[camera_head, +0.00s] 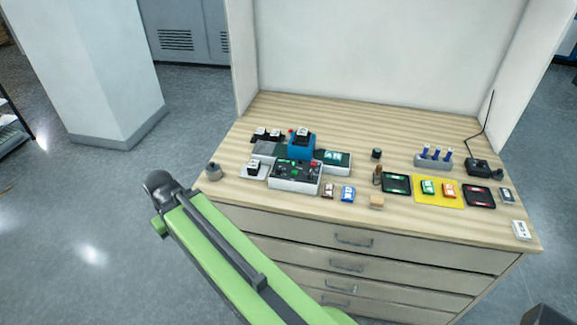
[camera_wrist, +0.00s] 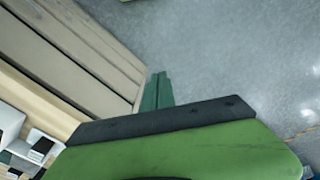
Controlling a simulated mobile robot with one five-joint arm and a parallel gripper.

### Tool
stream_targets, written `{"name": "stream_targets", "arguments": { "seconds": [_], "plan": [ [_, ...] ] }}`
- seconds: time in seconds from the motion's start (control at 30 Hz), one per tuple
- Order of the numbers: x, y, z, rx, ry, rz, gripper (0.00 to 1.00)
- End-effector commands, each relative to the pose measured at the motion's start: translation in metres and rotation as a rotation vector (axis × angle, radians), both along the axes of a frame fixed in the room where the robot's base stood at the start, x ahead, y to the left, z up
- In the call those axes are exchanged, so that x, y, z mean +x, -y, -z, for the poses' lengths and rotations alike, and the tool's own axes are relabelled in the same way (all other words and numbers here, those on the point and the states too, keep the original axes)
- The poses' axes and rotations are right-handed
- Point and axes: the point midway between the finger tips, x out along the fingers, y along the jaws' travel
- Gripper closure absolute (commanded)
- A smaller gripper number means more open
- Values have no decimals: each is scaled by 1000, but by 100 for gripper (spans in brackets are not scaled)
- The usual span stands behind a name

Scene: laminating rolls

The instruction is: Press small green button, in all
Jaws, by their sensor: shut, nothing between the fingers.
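A grey control box (camera_head: 295,178) with a dark top panel stands on the wooden counter, left of its middle. Its top carries small green marks (camera_head: 294,173) and a red one, but they are too small here to tell which is the small green button. My gripper (camera_wrist: 157,91) shows in the wrist view as dark green fingers, shut and empty, over the grey floor beside the drawer fronts. It is apart from the control box. The head view shows my green arm left of the counter, but my fingers cannot be made out there.
The counter (camera_head: 230,197) has drawers below. A blue block (camera_head: 301,147) stands behind the control box. A yellow mat (camera_head: 451,202), black trays, a rack of blue tubes (camera_head: 433,158) and a radio with an antenna (camera_head: 479,167) are to the right. A dark knobbed item (camera_head: 214,172) sits near the left edge.

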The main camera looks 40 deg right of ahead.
Motion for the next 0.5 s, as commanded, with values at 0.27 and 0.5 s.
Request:
{"name": "stream_targets", "arguments": {
  "seconds": [0.27,0.5],
  "plan": [
    [3,8,-2,14,6,13,100],
    [34,120,-29,202,146,186,100]
  ]
}}
